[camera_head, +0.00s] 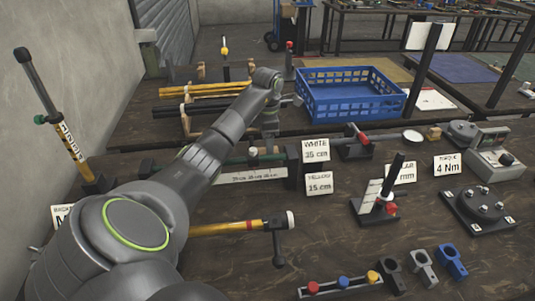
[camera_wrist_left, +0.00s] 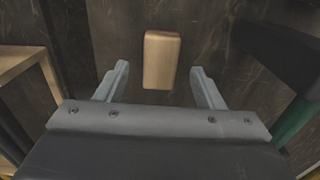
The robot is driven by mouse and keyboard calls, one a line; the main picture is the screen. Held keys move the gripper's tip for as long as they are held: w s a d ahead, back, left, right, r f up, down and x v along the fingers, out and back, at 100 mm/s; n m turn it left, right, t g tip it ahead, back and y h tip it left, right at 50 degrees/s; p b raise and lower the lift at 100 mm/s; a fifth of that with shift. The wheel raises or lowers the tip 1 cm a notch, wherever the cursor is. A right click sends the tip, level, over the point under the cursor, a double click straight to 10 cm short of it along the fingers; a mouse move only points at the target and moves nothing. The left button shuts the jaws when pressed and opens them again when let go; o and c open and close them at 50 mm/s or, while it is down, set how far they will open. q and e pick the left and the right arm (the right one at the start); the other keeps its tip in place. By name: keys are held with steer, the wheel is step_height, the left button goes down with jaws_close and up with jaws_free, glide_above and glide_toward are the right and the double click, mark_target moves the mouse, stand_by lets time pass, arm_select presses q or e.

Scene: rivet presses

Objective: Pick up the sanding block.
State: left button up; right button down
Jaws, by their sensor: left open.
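A light wooden block (camera_wrist_left: 162,60), which I take to be the sanding block, lies on the dark worn tabletop in the left wrist view. My left gripper (camera_wrist_left: 160,85) is open and empty. Its two grey fingers stand on either side of the block's near end as seen in the picture, with a gap on each side. In the head view my left gripper (camera_head: 270,132) points down at the table behind the green rod fixture. I cannot make out the block under it there. My right gripper is not in view.
A wooden rack piece (camera_wrist_left: 22,65) stands left of the gripper and a green rod (camera_wrist_left: 295,122) is at the right. A blue crate (camera_head: 350,105) stands behind and to the right. A small wooden piece (camera_head: 433,132) lies farther right. Presses and labelled fixtures fill the front right.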

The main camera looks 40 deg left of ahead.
arm_select(q)
steer(key=shift+f, duration=1.45)
steer(key=c, duration=1.1)
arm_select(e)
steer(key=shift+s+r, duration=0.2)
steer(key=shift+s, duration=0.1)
arm_select(q)
steer(key=shift+r, duration=0.1)
